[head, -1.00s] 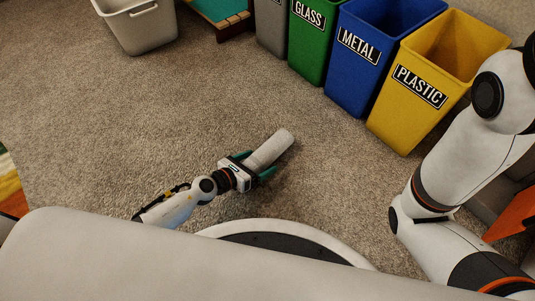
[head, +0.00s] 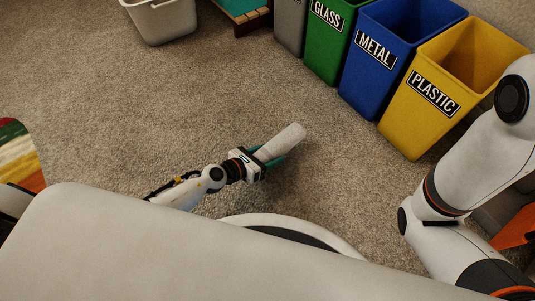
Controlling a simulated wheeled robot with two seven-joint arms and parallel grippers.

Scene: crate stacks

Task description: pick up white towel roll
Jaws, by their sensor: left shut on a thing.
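The white towel roll (head: 284,143) is a pale cylinder near the middle of the head view, slanting up to the right. My left gripper (head: 267,158) is shut on its lower left end, with green fingers along its sides. The far end of the roll sticks out past the fingers. I cannot tell whether the roll is clear of the carpet. My right arm shows at the right edge, but its gripper is out of the picture.
Bins stand in a row at the upper right: yellow PLASTIC (head: 418,133), blue METAL (head: 372,88), green GLASS (head: 323,64) and a grey one (head: 290,28). A light grey bin (head: 165,28) is at the top left. A striped rug (head: 20,158) lies at the left. Carpet between is clear.

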